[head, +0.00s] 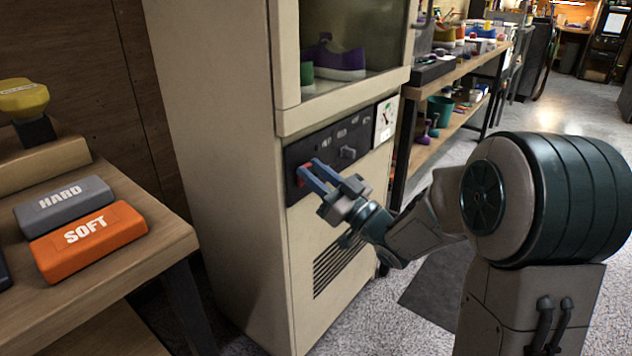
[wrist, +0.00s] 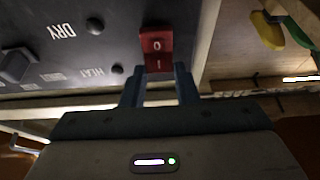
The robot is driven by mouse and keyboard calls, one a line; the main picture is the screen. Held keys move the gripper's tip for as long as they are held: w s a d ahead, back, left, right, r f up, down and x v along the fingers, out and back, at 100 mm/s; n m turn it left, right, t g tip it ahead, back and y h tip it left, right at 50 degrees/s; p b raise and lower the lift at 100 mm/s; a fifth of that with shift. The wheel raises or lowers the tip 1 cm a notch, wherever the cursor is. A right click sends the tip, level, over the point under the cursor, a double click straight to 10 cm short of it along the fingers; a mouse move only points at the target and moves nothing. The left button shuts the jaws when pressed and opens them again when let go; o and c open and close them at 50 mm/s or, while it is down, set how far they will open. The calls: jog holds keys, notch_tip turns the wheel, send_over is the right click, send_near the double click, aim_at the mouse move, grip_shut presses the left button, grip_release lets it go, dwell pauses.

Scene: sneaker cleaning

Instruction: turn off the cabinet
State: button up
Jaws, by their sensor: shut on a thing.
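The cabinet (head: 215,130) is a tall cream unit with a glass window above a dark control panel (head: 327,146). A red rocker switch (wrist: 156,50) marked O and I sits at the panel's left end in the head view. Its red also shows in the head view (head: 304,171), partly covered by my fingers. My gripper (head: 309,175) reaches the panel from the right, its blue fingers on either side of the switch and shut on it. In the wrist view my gripper (wrist: 158,80) has the switch between its fingertips. The wrist view is turned around, with labels DRY and HEAT beside the switch.
A grey knob (wrist: 15,65) stands out from the panel. A purple shoe (head: 335,60) is behind the glass. A wooden table (head: 120,270) at left holds an orange SOFT block (head: 88,242) and a grey HARD block (head: 64,205). Shelves (head: 460,70) stand behind at right.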

jog(key=o, duration=1)
jog(key=p+v, duration=0.2)
jog(key=v, duration=1.1)
jog(key=shift+s+d, duration=0.25)
jog(key=shift+d, duration=0.05)
jog(key=shift+f, duration=0.1)
